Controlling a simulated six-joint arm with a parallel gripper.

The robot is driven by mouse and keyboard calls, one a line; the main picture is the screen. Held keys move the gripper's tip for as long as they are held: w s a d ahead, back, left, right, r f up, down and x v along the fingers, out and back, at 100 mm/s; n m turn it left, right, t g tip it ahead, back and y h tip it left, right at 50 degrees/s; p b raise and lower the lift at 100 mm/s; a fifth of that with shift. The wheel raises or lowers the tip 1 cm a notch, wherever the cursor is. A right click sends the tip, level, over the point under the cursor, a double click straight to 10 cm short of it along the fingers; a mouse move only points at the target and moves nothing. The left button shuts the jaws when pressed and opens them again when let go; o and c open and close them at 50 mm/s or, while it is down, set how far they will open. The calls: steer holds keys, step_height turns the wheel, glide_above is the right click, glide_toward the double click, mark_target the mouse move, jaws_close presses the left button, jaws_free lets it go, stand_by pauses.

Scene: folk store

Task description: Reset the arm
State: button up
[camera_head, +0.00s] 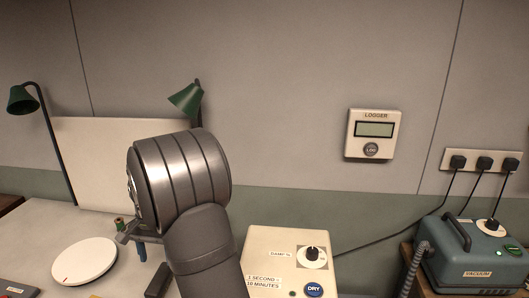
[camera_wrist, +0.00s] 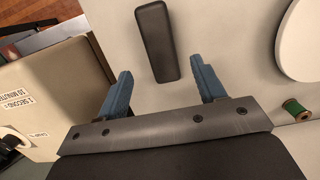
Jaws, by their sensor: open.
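My gripper (camera_wrist: 162,88) is open in the wrist view, its two blue fingers wide apart. Nothing is held between the fingers. A dark oblong block (camera_wrist: 154,42) lies on the pale table beyond the fingertips and between their lines. In the head view my arm rises in front of the table, and its thick wrist hides part of the table and the board behind. One blue finger (camera_head: 141,251) shows there at the left of the wrist, above the table.
A white round disc (camera_head: 84,261) and a green spool (camera_wrist: 294,107) are on the table. A dryer box (camera_head: 262,245) stands right of my arm. A vacuum (camera_head: 472,255) is at far right. Two green lamps (camera_head: 23,100) (camera_head: 186,98) flank a blank board (camera_head: 110,150). A logger (camera_head: 373,136) hangs on the wall.

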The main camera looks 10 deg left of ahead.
mark_target(160, 278)
steer(key=f, duration=0.5)
steer(key=s+f, duration=0.1)
steer(key=f, duration=0.2)
steer(key=shift+f, duration=0.35)
step_height(160, 278, up, 3)
steer(key=shift+f, duration=0.2)
steer(key=shift+r, duration=0.8)
